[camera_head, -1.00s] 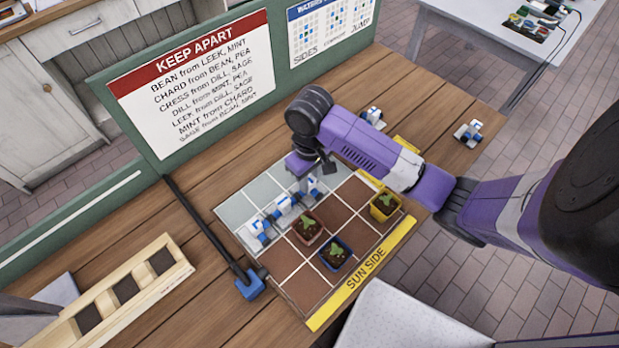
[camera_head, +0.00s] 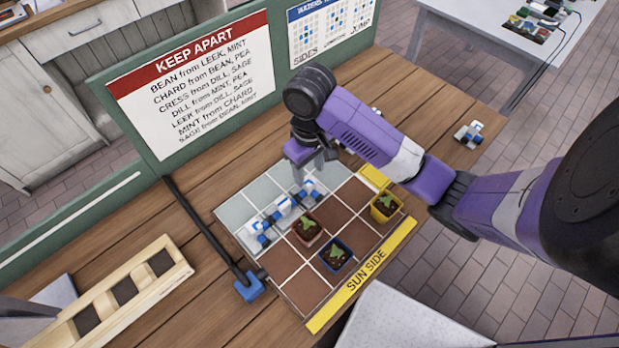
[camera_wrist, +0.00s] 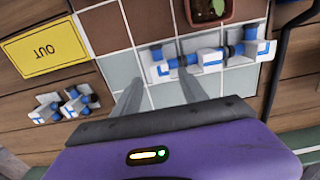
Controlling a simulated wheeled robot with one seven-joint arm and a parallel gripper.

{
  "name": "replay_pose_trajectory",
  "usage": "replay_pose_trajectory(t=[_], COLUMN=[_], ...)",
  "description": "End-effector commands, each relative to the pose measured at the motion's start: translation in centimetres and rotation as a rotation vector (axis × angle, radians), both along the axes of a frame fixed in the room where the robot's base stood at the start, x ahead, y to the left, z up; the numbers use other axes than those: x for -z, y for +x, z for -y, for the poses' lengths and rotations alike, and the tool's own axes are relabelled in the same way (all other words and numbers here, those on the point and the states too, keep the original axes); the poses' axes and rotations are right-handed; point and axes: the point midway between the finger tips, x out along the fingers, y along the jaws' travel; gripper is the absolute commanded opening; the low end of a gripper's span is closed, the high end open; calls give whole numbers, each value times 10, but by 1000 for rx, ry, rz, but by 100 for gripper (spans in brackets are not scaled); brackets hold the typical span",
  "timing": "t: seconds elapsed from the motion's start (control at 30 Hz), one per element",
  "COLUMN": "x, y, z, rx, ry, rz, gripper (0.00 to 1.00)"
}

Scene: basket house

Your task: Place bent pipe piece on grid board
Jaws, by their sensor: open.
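The grid board (camera_head: 235,208) has grey tiles on its far side and brown tiles on its near side. A row of joined-looking white pipe pieces with blue ends (camera_head: 283,208) lies across the grey tiles; it also shows in the wrist view (camera_wrist: 210,58). The end piece (camera_head: 308,190) is nearest my gripper. My gripper (camera_head: 318,165) is open and empty, just above that end of the row. In the wrist view its two fingers (camera_wrist: 158,95) are spread apart. Loose white-and-blue pieces lie off the board on the table (camera_wrist: 72,103), one farther right (camera_head: 468,133).
Potted seedlings in red (camera_head: 307,228), blue (camera_head: 335,254) and yellow (camera_head: 385,207) pots stand on the brown tiles. A yellow OUT card (camera_wrist: 45,50) lies beside the board. A wooden rack (camera_head: 120,292) and a dark rod with a blue end (camera_head: 248,288) lie left.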

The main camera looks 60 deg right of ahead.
Motion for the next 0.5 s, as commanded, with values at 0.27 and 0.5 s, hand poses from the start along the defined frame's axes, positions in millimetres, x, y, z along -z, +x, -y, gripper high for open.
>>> replay_pose_trajectory(t=[0.27, 0.5], x=[-55, -71], y=[0, 0], z=[1, 0], rx=[-3, 0], ry=[-5, -1], rz=[0, 0], gripper=[50, 50])
